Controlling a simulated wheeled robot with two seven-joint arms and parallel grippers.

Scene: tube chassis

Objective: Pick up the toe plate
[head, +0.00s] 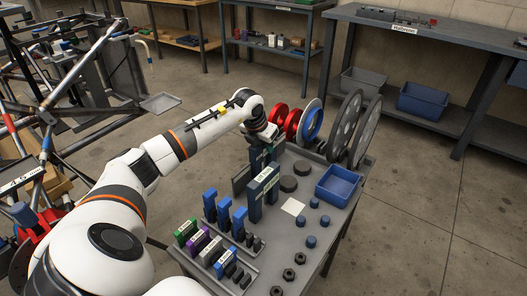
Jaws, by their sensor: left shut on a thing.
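My left arm reaches from the lower left to the cart, and its gripper (264,142) is at the far part of the cart top. The gripper is shut on a dark upright plate (258,158), which I take to be the toe plate; its fingertips are small and partly hidden by the wrist. The plate has a greenish label. I cannot tell whether it touches the cart top. A pair of dark blue-grey upright blocks (263,189) with labels stands just in front of it. My right gripper is not in view.
The cart (318,236) carries a blue bin (338,186), several blue and coloured blocks, dark pucks and nuts. Red, blue and grey discs (345,126) stand upright at its back edge. A tube chassis (60,150) stands at left. Open floor (430,220) lies at right.

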